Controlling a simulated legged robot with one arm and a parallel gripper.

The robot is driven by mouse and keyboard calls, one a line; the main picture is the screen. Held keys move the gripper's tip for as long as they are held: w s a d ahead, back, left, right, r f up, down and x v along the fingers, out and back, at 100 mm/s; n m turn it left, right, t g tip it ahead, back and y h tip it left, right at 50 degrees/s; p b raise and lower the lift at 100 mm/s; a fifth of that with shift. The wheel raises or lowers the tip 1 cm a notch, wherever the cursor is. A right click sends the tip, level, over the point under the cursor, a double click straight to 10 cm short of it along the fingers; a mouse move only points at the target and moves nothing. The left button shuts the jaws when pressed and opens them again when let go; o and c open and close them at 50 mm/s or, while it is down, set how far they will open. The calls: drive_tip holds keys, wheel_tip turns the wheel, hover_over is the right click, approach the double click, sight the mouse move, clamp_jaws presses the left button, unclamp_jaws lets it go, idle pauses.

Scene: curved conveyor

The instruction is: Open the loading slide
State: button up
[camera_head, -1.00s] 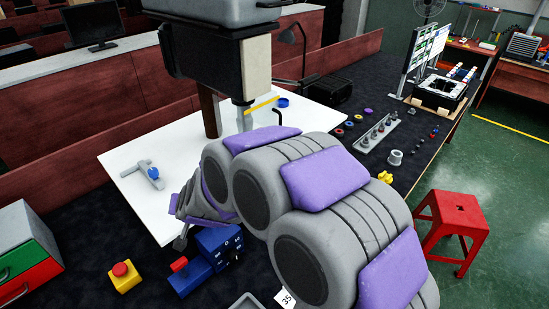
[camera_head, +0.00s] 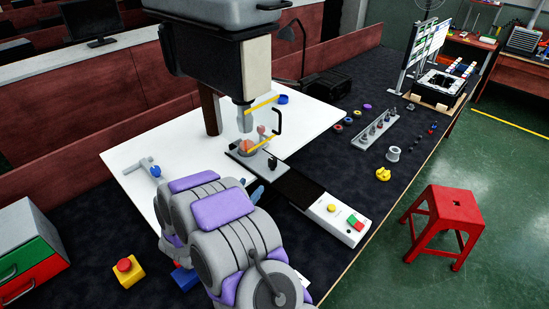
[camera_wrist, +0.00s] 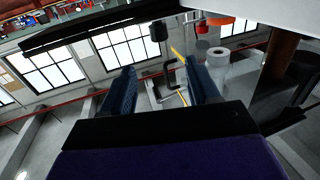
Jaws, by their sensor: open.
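The loading slide (camera_head: 262,124) is a clear panel with yellow edge strips under the machine head. A black bar handle (camera_head: 278,122) stands on its right side. In the wrist view the black handle (camera_wrist: 171,75) and a yellow strip show beyond my fingers. My gripper (camera_wrist: 162,78) is open and empty, with its two blue fingers apart and the handle between them in the picture, some way off. In the head view my arm hides most of the gripper; a blue part of it shows lower left of the slide.
The machine's base plate (camera_head: 250,160) leads to a white control box (camera_head: 336,218) with coloured buttons. A white board (camera_head: 130,155) lies under the machine. A yellow box with a red button (camera_head: 128,270) is at front left. A red stool (camera_head: 445,225) stands at right.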

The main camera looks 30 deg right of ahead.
sight(275, 158)
drive_tip(key=b+x, duration=0.3)
drive_tip(key=x, duration=1.4)
drive_tip(key=shift+d+f, duration=0.15)
clamp_jaws()
